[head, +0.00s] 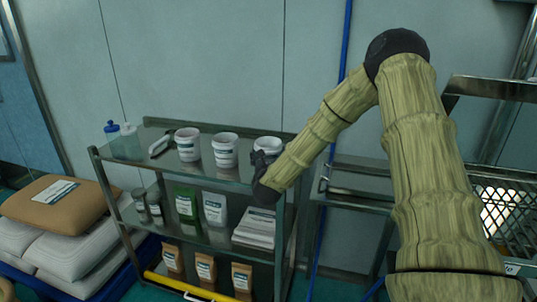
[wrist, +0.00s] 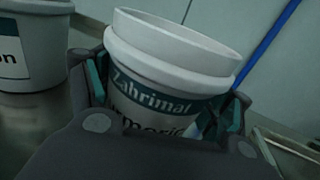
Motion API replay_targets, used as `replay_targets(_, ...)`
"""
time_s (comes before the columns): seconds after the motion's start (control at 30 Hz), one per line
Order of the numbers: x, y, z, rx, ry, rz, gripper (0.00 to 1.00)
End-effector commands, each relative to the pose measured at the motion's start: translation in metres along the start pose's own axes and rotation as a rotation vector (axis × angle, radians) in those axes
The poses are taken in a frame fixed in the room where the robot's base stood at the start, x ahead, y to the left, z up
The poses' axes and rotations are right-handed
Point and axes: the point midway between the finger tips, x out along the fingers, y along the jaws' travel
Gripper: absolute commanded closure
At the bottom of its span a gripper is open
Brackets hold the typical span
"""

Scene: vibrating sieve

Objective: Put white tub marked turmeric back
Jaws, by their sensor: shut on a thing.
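The white tub marked turmeric (wrist: 165,85) fills the middle of the wrist view, slightly tilted in the picture, its label partly hidden by my gripper. My gripper (wrist: 168,112) is shut on it, one finger on each side. In the head view the tub (head: 268,144) shows at the right end of the rack's top shelf (head: 205,171), beside two other white tubs. My gripper (head: 262,165) is in front of it there and hides its lower part. I cannot tell whether the tub's base touches the shelf.
Two white tubs (head: 188,145) (head: 225,151) stand left of the held one; the nearer also shows in the wrist view (wrist: 32,50). Bottles (head: 124,140) and a scoop-like tool (head: 161,143) are further left. Lower shelves hold jars and pouches. A metal frame (head: 360,180) stands right.

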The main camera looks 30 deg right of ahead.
Motion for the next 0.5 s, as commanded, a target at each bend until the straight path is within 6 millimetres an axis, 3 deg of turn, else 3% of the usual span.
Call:
replay_targets(0.43,-0.0002,0.0002,-0.0049,0.001,0.0,0.0,0.52)
replay_targets(0.47,-0.0003,0.0004,-0.0045,0.001,0.0,0.001,0.19)
replay_targets(0.5,-0.0003,0.0004,-0.0036,0.001,0.0,0.001,0.11)
